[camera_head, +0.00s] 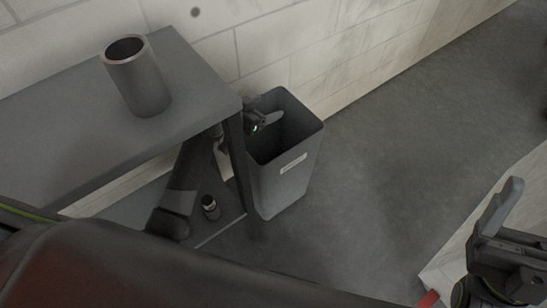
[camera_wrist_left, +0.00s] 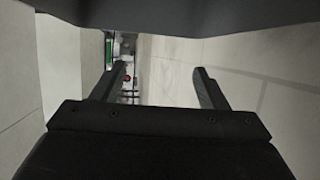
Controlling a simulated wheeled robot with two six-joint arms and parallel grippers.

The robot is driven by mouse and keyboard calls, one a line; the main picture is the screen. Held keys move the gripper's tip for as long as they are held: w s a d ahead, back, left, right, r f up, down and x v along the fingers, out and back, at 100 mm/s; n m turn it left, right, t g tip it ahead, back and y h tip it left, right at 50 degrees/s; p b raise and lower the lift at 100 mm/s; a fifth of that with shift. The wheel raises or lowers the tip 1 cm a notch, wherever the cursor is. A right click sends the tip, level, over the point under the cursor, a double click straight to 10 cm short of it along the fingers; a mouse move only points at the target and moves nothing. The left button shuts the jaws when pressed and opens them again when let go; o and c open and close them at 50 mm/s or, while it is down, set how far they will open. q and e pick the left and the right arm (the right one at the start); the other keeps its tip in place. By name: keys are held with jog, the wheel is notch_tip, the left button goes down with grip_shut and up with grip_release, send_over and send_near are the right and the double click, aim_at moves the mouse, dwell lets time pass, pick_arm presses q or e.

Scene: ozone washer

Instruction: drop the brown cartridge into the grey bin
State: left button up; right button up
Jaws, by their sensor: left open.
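The grey bin (camera_head: 288,183) stands on the floor beside the table, with a pale label on its front. My left gripper (camera_head: 268,121) is at the bin's opening, near its left rim, partly hidden by the table corner. In the left wrist view its two fingers (camera_wrist_left: 160,72) are wide apart with nothing between them. I see no brown cartridge that I can make out; part of the bin's inside is dark or hidden. My right gripper (camera_head: 503,207) shows at the right edge, well away from the bin; its jaw opening is unclear.
A grey table (camera_head: 60,120) carries a hollow, dark grey cylinder (camera_head: 142,80). A small dark bottle (camera_head: 210,207) stands on the lower shelf (camera_head: 135,212). The table leg (camera_head: 241,170) is close to my left arm. A block wall runs behind the bin; the floor to its right is clear.

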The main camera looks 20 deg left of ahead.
jog(key=w+d+f+m+g+h+p, duration=0.2)
jog(key=w+d+f+m+g+h, duration=0.25)
jog(key=w+f+m+h, duration=0.75)
pick_arm(q)
jog(key=p+v, duration=0.2)
jog(key=v, duration=1.4)
jog(key=shift+s+a, duration=0.2)
jog(key=shift+s, duration=0.05)
pick_arm(e)
notch_tip(320, 180, down, 10)
jog(key=s+m+g+h, duration=0.2)
jog(key=s+g+h, duration=0.1)
jog(key=g, duration=0.6)
jog(key=shift+f+h, duration=0.15)
jog(key=shift+h, duration=0.35)
pick_arm(q)
jog(key=shift+r, duration=0.15)
